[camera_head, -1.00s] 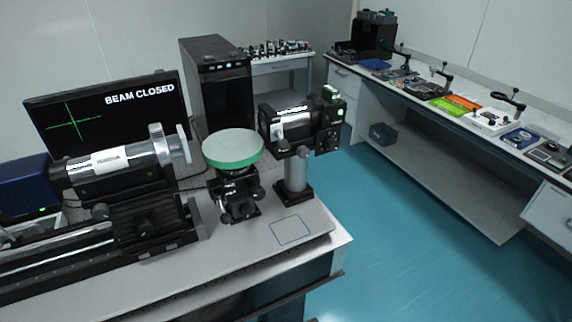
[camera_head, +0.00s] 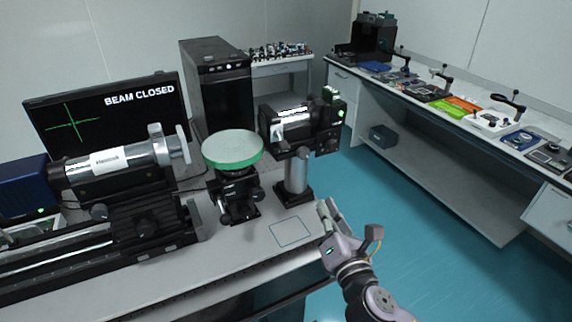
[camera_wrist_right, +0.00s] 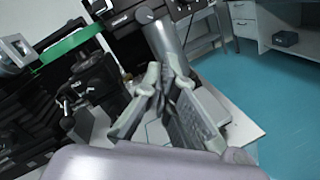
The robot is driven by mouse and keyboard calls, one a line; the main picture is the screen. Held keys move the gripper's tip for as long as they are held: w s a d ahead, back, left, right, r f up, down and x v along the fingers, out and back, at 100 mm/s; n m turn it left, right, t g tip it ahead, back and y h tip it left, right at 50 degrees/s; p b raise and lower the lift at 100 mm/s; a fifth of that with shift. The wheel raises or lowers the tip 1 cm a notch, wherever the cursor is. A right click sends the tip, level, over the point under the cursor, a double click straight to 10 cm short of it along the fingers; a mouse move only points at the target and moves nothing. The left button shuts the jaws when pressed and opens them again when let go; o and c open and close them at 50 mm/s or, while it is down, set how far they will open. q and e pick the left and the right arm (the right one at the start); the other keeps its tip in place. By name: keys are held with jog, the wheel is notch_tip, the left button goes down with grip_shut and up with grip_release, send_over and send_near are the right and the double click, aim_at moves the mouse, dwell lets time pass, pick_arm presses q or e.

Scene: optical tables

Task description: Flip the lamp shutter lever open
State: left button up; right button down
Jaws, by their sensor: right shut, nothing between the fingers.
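The silver lamp tube (camera_head: 110,160) lies level at the left of the optical table. A pale upright lever-like part (camera_head: 157,143) stands at its right end, beside a round flange (camera_head: 183,144); I take it for the shutter lever. The monitor (camera_head: 105,112) behind it reads "BEAM CLOSED" with a green cross. My right gripper (camera_head: 328,209) is shut and empty at the table's right front corner, well right of the lever and apart from it. Its fingers (camera_wrist_right: 163,88) fill the middle of the right wrist view. My left gripper is out of view.
A green-rimmed round disc (camera_head: 232,148) on a dark mount stands between the lamp and my gripper. A black camera-like unit (camera_head: 302,126) stands on a post (camera_head: 296,172) right of the disc. A blue-outlined square (camera_head: 292,232) on the table is bare.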

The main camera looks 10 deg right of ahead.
aim_at(284, 145)
jog(key=a+r+n+y, duration=0.1)
jog(key=n, duration=0.2)
jog(key=a+r+n+y, duration=0.1)
jog(key=n+y, duration=0.1)
jog(key=n, duration=0.2)
jog(key=w+a+r+n+t+y, duration=0.1)
jog(key=a+n, duration=0.1)
jog(key=n, duration=0.1)
jog(key=shift+w+r+y, duration=0.1)
jog(key=shift+r+y, duration=0.05)
jog(key=shift+y, duration=0.25)
jog(key=p+x, duration=0.2)
jog(key=x, duration=0.8)
jog(key=shift+p, duration=0.3)
